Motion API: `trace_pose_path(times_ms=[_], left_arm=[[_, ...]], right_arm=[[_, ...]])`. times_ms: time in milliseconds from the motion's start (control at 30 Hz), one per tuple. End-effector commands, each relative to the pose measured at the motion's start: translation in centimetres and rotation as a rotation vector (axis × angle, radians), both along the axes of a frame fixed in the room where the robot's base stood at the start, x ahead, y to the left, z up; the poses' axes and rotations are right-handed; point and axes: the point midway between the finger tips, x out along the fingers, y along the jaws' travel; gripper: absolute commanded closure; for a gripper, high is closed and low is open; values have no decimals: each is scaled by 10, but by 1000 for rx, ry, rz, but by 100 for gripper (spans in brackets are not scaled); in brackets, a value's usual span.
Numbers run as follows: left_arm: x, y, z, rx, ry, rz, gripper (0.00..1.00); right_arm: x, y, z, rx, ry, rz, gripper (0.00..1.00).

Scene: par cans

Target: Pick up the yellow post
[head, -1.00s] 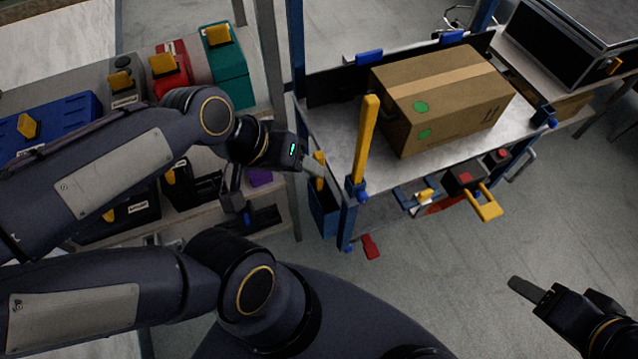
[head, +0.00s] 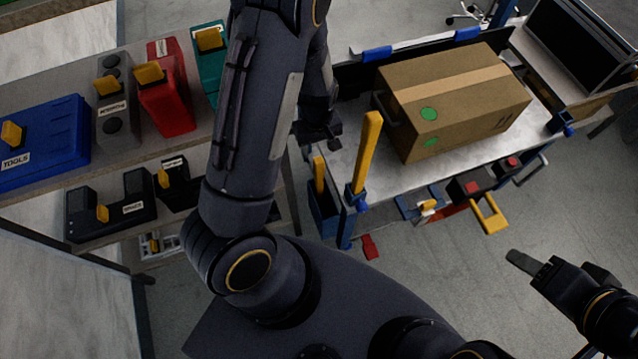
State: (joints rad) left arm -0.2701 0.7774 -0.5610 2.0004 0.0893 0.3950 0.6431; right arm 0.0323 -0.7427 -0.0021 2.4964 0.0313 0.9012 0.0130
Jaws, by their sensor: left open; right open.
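The yellow post (head: 366,152) stands slightly tilted at the near left corner of the metal workbench (head: 470,160), its foot in a blue bracket. My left gripper (head: 328,138) is just left of the post's upper half, over the bench's left end. It is apart from the post in the picture and open, though its fingers are dark and partly hard to make out. My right gripper (head: 522,263) is open and empty over the floor at the lower right, well away from the post.
A cardboard box (head: 450,98) sits on the bench right of the post. A shorter yellow handle (head: 319,172) stands in a blue holder (head: 322,212) at the bench's left end. Shelves with a blue toolbox (head: 45,140) and a red case (head: 168,105) are on the left.

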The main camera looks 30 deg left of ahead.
Motion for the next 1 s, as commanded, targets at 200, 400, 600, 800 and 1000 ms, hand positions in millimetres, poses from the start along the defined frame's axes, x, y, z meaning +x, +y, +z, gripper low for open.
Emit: trace_pose_path(times_ms=[200, 400, 600, 800, 1000], left_arm=[[-1, -1, -25, 0, 3, 0, 48], [-5, -5, -54, -2, 7, 0, 48], [-3, -5, -73, -2, 1, -1, 48], [-3, -5, -73, -2, 1, -1, 48], [-3, -5, -73, -2, 1, -2, 70]], right_arm=[[0, 0, -2, 0, 0, 0, 48], [0, 0, 2, 0, 0, 0, 48], [0, 0, 1, 0, 0, 0, 48], [0, 0, 1, 0, 0, 0, 48], [0, 0, 1, 0, 0, 0, 48]])
